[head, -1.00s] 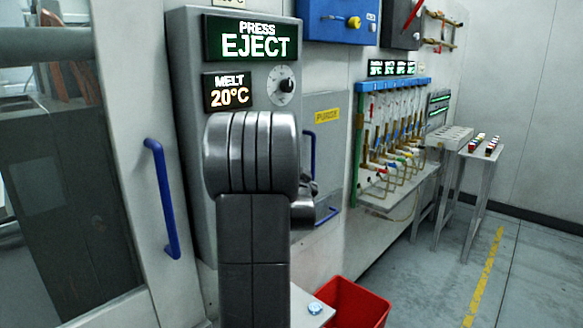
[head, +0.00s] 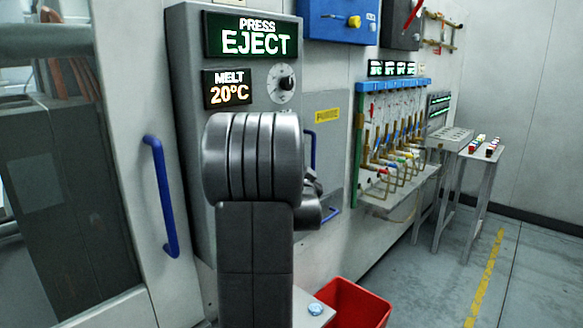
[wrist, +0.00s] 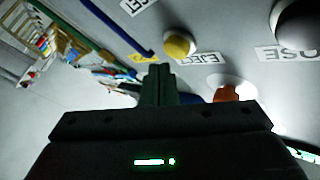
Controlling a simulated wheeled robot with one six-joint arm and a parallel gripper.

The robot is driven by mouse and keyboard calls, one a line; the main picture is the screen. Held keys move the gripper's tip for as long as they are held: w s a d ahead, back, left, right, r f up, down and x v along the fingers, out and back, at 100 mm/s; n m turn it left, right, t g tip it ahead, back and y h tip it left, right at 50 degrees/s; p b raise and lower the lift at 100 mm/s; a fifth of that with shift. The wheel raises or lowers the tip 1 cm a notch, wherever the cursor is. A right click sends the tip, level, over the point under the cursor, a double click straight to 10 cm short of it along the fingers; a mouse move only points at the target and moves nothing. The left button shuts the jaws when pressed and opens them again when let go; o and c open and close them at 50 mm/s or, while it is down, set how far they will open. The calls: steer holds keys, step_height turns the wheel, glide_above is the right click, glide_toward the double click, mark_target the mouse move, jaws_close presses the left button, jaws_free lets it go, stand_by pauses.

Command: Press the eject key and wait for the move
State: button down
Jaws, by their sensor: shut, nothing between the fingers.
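The grey control panel (head: 188,60) shows a lit sign reading PRESS EJECT (head: 252,36). Its keys are hidden behind my arm in the head view. In the wrist view, a yellow round key (wrist: 180,43) sits beside the EJECT label (wrist: 200,58), which appears upside down. My gripper (wrist: 158,72) is shut and empty, its fingertips below and left of the yellow key in the picture. They look apart from it; the exact gap is hard to tell.
A black round key (wrist: 297,25) by the CLOSE label and an orange-red button (wrist: 232,92) are near the gripper. A MELT 20°C display (head: 228,89), dial (head: 283,83), blue door handle (head: 161,197) and red bin (head: 357,303) surround my arm.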

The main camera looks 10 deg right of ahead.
steer(key=s+d+b, duration=0.1)
steer(key=s, duration=0.1)
steer(key=s+d+b, duration=0.1)
steer(key=s+d, duration=0.1)
stand_by(0.5)
stand_by(0.5)
steer(key=p, duration=0.2)
steer(key=w+p, duration=0.1)
steer(key=p, duration=0.2)
steer(key=shift+w+a+r, duration=0.1)
steer(key=shift+a+r, duration=0.15)
steer(key=shift+a, duration=0.1)
